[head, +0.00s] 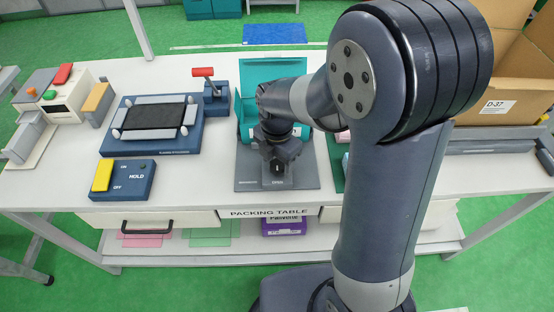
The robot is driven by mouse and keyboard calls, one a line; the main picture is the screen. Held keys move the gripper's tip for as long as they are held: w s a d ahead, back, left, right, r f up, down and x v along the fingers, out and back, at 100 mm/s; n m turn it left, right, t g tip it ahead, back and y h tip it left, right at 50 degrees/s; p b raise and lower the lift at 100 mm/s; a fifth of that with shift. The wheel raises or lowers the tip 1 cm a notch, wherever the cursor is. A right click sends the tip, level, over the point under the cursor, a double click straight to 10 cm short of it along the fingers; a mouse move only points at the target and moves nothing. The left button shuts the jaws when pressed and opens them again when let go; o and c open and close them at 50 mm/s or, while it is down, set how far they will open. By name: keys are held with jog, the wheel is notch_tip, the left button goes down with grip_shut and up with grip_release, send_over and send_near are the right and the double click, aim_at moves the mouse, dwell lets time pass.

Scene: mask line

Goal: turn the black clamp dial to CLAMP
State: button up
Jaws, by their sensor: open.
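My gripper (277,168) points down over the front middle of a grey base plate (248,174) on the packing table. It is open, and its fingers are small and dark in the head view. A dark shape with a small light mark shows between and below the fingers; I cannot tell how much of it is the black clamp dial. The dial's pointer direction is hidden. Small labels are printed along the plate's front edge, too small to read surely. A teal holder (246,92) stands behind the gripper, partly covered by my arm.
Left of the plate are a blue switch box (135,188) with a yellow rocker, a blue fixture (113,142) holding a black sheet, and a red-handled lever (203,72). A cardboard box (520,75) stands at the right. White table (205,165) shows between the fixtures.

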jog(key=c, duration=1)
